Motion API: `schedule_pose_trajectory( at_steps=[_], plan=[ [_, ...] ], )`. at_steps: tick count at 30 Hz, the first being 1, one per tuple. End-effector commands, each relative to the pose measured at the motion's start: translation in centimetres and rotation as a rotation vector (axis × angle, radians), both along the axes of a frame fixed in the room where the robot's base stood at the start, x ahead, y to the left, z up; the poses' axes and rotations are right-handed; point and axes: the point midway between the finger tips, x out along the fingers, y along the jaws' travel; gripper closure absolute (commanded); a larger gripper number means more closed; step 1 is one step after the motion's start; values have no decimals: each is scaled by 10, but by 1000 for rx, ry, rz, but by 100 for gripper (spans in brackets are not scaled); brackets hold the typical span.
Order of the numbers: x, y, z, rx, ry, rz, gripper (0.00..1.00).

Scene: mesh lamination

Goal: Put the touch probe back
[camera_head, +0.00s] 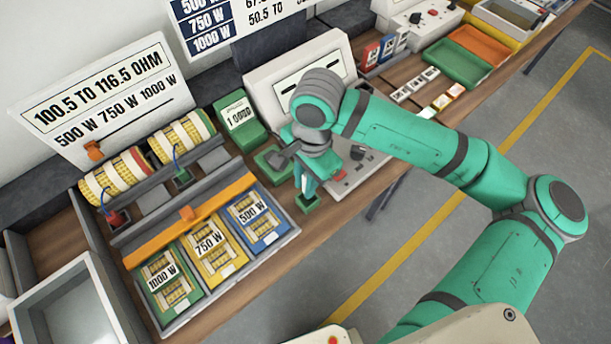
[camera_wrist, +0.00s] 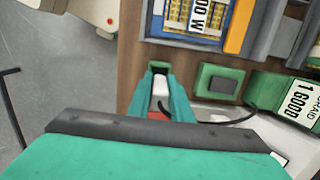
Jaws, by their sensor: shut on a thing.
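My gripper (camera_head: 305,185) points down at the bench's front edge, right of the three coloured panels. It is shut on the touch probe, which shows between the teal fingers (camera_wrist: 161,100) in the wrist view as a white and red body (camera_wrist: 160,86). A small green holder (camera_head: 309,204) with a dark opening is right below the fingertips; it also shows in the wrist view (camera_wrist: 158,68). The probe's lower end is hidden, so I cannot tell whether it is inside the holder. A dark cable (camera_wrist: 238,118) curves off to the right of the fingers.
A green block with a dark top (camera_wrist: 219,84) stands beside the holder. A green labelled box (camera_head: 239,121) and a white instrument (camera_head: 297,75) stand behind. The tray of coloured panels (camera_head: 209,249) is to the left. The floor in front is clear.

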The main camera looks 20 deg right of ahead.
Motion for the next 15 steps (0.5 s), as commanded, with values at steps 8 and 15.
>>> schedule_pose_trajectory(
  at_steps=[8,15],
  plan=[
    [0,0,-19,0,1,0,98],
    [0,0,-32,0,1,-1,98]
  ],
)
